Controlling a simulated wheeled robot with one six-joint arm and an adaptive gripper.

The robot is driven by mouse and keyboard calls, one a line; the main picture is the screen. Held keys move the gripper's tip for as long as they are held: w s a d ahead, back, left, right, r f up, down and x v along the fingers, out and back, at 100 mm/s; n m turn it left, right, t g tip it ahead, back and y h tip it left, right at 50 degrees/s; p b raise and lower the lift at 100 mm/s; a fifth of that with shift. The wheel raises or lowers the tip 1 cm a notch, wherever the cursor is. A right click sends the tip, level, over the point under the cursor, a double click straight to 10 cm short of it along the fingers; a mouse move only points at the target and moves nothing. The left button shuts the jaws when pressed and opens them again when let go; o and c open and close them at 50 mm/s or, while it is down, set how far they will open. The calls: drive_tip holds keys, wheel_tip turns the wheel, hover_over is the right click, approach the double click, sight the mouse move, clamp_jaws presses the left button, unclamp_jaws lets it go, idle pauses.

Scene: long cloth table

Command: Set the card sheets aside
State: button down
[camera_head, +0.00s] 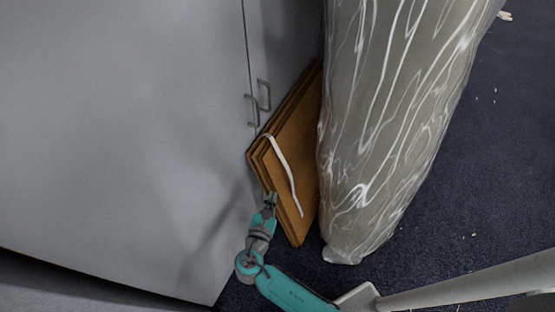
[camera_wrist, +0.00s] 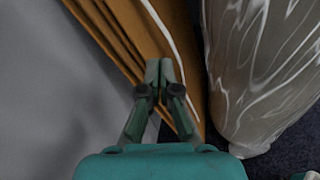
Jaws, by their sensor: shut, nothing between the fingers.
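The brown card sheets (camera_head: 304,134) stand on edge as a tilted stack, between the grey cabinet and a large plastic-wrapped roll. A white strap (camera_head: 284,172) runs across their face. In the wrist view the sheets (camera_wrist: 118,33) fill the upper middle, with their layered edges to the left. My gripper (camera_head: 271,197) is at the lower left edge of the stack. In the wrist view the gripper (camera_wrist: 159,64) has its fingertips together, in front of the cards beside the strap. Nothing shows between the fingers. I cannot tell whether the fingertips touch the cards.
The grey cabinet (camera_head: 125,120) with two handles fills the left side. The plastic-wrapped roll (camera_head: 385,120) stands close against the right of the cards and also shows in the wrist view (camera_wrist: 262,70). Dark blue carpet (camera_head: 480,190) lies open at the right, with small scraps on it.

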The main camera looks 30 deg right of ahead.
drive_tip(key=shift+n+h, duration=0.4)
drive_tip(key=shift+h, duration=0.2)
drive_tip(key=w+d, duration=0.2)
drive_tip(key=w, duration=0.2)
drive_tip(key=w+d, duration=0.3)
drive_tip(key=w, duration=0.1)
drive_tip(key=w+d+r, duration=0.1)
drive_tip(key=w+d, duration=0.2)
drive_tip(key=w, duration=0.1)
drive_tip(key=shift+d, duration=0.1)
drive_tip(key=shift+r, duration=0.1)
drive_tip(key=x, duration=0.4)
drive_tip(key=s+d+r+x, duration=0.1)
drive_tip(key=x, duration=0.4)
drive_tip(key=d+x, duration=0.1)
drive_tip(key=x, duration=0.4)
drive_tip(key=shift+s+a+r, duration=0.1)
drive_tip(key=shift+s+r, duration=0.2)
drive_tip(key=shift+s, duration=0.05)
drive_tip(key=shift+s+a, duration=0.1)
